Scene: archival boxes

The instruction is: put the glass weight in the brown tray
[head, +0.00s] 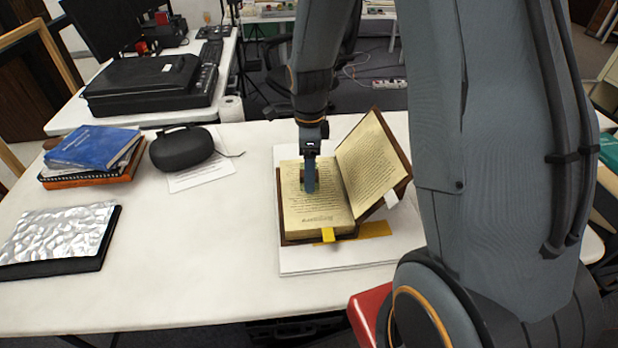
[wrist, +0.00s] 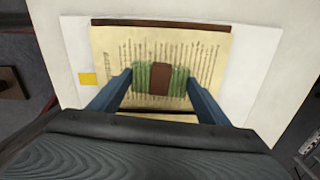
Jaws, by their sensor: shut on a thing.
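The glass weight (wrist: 178,80) is greenish, with a brown band across its middle, and lies over the page of an open book (head: 315,212). My gripper (wrist: 162,82) is shut on it, one blue finger at each end. In the head view my gripper (head: 310,185) comes down from above onto the left page and mostly hides the weight. I cannot tell whether the weight touches the page. A flat brown thing (wrist: 12,82) is cut off at the left edge of the wrist view; I cannot tell whether it is the brown tray.
The book's right side stands raised (head: 372,158). A yellow tab (head: 328,234) sticks out at its near edge. A dark case (head: 181,149), stacked books (head: 92,150) and a silvery sheet on a black folder (head: 60,232) lie left. The white table (head: 195,260) between is clear.

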